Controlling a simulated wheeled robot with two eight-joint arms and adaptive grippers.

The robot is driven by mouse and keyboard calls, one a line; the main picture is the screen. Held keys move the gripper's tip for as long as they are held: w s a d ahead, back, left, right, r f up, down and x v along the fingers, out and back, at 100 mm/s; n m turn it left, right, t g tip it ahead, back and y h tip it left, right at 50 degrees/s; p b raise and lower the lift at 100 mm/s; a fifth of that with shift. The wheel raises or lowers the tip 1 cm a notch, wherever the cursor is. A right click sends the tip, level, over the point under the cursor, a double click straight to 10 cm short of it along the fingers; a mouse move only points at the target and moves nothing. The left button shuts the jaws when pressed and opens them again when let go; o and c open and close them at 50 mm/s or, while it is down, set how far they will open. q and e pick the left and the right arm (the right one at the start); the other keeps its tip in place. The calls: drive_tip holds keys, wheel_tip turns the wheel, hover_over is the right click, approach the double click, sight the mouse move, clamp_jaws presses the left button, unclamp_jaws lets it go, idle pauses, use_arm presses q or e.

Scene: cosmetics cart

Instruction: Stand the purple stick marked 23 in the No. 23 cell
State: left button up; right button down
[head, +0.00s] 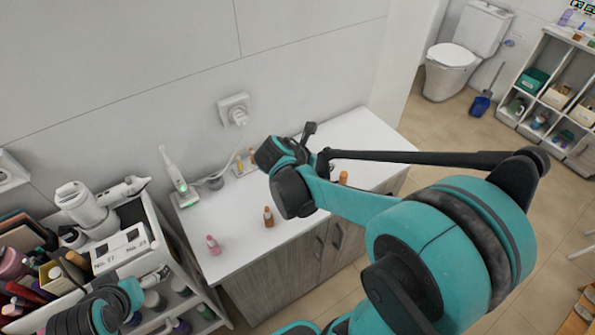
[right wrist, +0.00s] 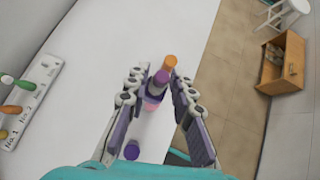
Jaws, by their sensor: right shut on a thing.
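In the right wrist view my right gripper (right wrist: 158,86) is shut on the purple stick (right wrist: 155,88), which has a purple top and a pinkish lower part. Its number cannot be read. In the head view my right arm hides the stick and the fingertips. The white rack (right wrist: 42,78) with "No." labels is at the left of the right wrist view, apart from the gripper.
An orange stick (right wrist: 170,61) is just beyond the gripper, and a purple-topped piece (right wrist: 132,150) lies below it. On the white counter (head: 235,225) stand a pink stick (head: 213,245) and an orange-brown stick (head: 268,216). A crowded cart (head: 150,255) is at left.

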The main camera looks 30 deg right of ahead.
drive_tip(key=shift+w+a+f+b, duration=0.55)
drive_tip(key=shift+w+f, duration=0.5)
drive_tip(key=shift+f, duration=0.35)
drive_tip(key=shift+w+a+f+b, duration=0.4)
drive_tip(key=shift+w+f+b, duration=0.2)
drive_tip(key=shift+w+f, duration=0.65)
drive_tip(key=shift+w+a+f+b, duration=0.55)
drive_tip(key=shift+w+f, duration=0.35)
drive_tip(key=shift+f, duration=0.6)
drive_tip(key=shift+f, duration=0.1)
drive_tip(key=c, duration=1.3)
unclamp_jaws()
